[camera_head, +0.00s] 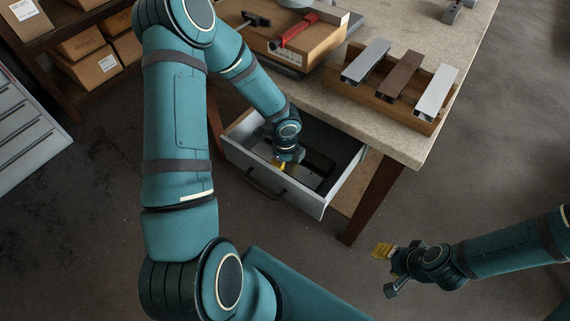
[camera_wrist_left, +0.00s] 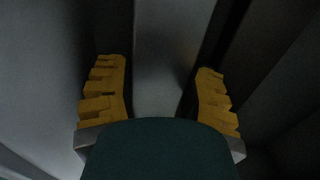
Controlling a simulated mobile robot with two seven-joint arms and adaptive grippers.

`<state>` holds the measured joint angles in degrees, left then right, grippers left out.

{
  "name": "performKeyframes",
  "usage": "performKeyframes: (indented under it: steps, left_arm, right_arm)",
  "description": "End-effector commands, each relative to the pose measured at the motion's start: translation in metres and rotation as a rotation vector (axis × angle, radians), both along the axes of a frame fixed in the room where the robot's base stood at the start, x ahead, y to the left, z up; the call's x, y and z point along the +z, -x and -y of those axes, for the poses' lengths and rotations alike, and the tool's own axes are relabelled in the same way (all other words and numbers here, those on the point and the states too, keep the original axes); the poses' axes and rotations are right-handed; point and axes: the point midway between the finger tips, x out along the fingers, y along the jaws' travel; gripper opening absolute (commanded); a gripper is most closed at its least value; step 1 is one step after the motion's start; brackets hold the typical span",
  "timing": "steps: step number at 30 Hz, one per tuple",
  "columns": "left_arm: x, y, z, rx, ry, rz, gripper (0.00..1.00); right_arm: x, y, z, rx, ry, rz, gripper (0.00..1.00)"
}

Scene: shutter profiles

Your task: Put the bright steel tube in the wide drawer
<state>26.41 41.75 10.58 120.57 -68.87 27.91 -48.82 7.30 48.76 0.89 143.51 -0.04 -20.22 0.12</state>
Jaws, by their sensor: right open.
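The wide drawer (camera_head: 312,204) is pulled out under the table. My left gripper (camera_head: 279,166) reaches down inside it, mostly hidden by its own wrist. In the left wrist view, my left fingers (camera_wrist_left: 160,100) stand well apart on either side of a long light grey bar (camera_wrist_left: 165,60), which looks like the steel tube. Narrow gaps seem to show beside the bar. A grey piece (camera_head: 304,179) shows beside the gripper in the drawer, close to the front wall. My right gripper (camera_head: 387,270) is open and empty, right of the drawer above the floor.
On the table (camera_head: 405,145), a wooden tray (camera_head: 375,105) carries a grey, a brown and a silver profile. A wooden box (camera_head: 318,50) with a red-handled tool stands behind the drawer. A dark piece (camera_head: 320,162) lies in the drawer. Shelved cartons stand at left.

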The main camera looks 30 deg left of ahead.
Motion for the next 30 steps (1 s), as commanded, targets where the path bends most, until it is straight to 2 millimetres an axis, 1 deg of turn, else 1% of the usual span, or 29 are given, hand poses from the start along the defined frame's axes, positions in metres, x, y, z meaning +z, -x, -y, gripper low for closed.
performKeyframes:
  steps: [1, 7, 11, 14, 24, 27, 30]
  left_arm:
    - [-0.005, 0.005, 0.0, 0.001, 0.002, -0.015, 0.7]
    - [-0.005, 0.005, 0.0, 0.001, 0.002, -0.015, 0.7]
    - [0.001, 0.005, 0.0, 0.002, 0.001, -0.013, 0.7]
    - [0.015, 0.004, 0.0, 0.003, 0.001, -0.009, 0.7]
    - [0.085, 0.003, 0.0, 0.003, 0.001, -0.005, 0.7]
    - [0.1, 0.003, -0.001, 0.003, 0.0, -0.006, 0.7]
    - [0.11, 0.003, -0.001, 0.002, 0.001, -0.006, 0.7]
  right_arm:
    - [-0.001, 0.0, 0.0, 0.0, 0.0, 0.0, 0.47]
    - [-0.001, 0.0, 0.0, 0.0, 0.0, 0.0, 0.47]
    - [0.002, 0.0, 0.0, 0.0, 0.0, -0.001, 0.47]
    - [0.007, 0.001, 0.0, 0.001, 0.0, -0.003, 0.47]
    - [0.031, 0.005, -0.001, 0.002, -0.003, -0.012, 0.47]
    - [0.036, 0.004, -0.001, 0.001, -0.002, -0.011, 0.47]
    - [0.039, 0.003, 0.0, -0.001, -0.001, -0.008, 0.47]
